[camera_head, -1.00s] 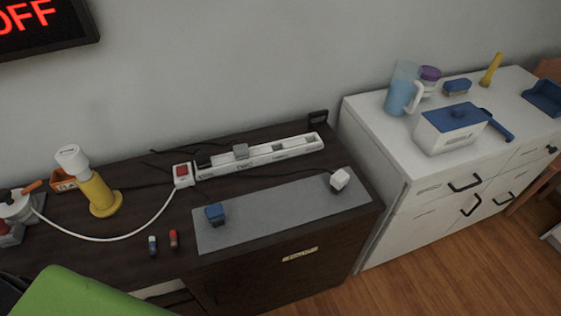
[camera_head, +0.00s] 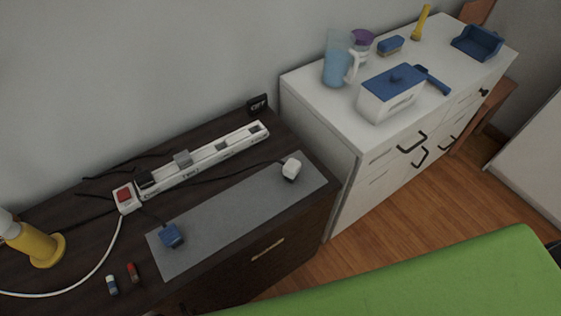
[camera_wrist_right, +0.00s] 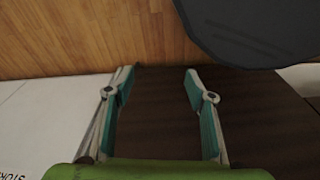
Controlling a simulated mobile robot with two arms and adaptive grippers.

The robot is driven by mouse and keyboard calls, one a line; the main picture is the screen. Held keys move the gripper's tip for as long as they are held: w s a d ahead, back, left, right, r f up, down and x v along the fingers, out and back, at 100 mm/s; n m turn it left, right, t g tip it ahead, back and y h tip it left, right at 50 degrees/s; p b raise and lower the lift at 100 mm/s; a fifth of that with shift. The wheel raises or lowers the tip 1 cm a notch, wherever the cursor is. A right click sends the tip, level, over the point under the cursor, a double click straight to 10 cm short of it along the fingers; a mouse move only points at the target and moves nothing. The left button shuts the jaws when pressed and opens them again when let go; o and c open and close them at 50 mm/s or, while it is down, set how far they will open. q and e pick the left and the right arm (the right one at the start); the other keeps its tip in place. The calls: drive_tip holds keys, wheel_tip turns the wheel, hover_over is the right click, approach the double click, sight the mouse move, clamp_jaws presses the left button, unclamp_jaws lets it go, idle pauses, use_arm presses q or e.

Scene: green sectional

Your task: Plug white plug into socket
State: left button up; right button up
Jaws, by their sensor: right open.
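The white plug (camera_head: 291,169) lies on the right end of the grey mat (camera_head: 215,226) on the dark cabinet, with a dark cord running to its left. The white power strip (camera_head: 207,159) lies behind the mat, with a red switch (camera_head: 124,197) at its left end. A grey plug (camera_head: 183,158) and a dark plug (camera_head: 146,180) sit in the strip; sockets further right look free. A blue plug (camera_head: 172,235) is on the mat's left end. My right gripper (camera_wrist_right: 158,82) is open and empty in the right wrist view, away from the plug. My left gripper is not in view.
A white cabinet (camera_head: 345,150) stands to the right, bearing a blue pitcher (camera_head: 338,62), a white box with a blue lid (camera_head: 391,93) and a blue tray (camera_head: 478,43).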

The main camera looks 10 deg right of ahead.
drive_tip(key=w+r+p, duration=0.1)
drive_tip(key=w+r, duration=0.4)
drive_tip(key=r, duration=0.3)
wheel_tip(320, 180, up, 41)
drive_tip(key=n+t+y+p, duration=0.1)
drive_tip(key=n+y+p, duration=0.2)
drive_tip(key=n, duration=0.3)
hover_over(293, 165)
drive_tip(key=s+d, duration=0.3)
drive_tip(key=d, duration=0.1)
drive_tip(key=x, duration=0.8)
drive_tip(key=shift+f, duration=0.2)
drive_tip(key=shift+a+p+x, duration=0.15)
drive_tip(key=shift+p+x, duration=0.15)
drive_tip(key=shift+x, duration=1.05)
drive_tip(key=shift+a+p+x, duration=0.15)
drive_tip(key=shift+p+x, duration=0.1)
drive_tip(key=shift+x, duration=1.1)
drive_tip(key=shift+s+r, duration=0.1)
drive_tip(key=c, duration=1.2)
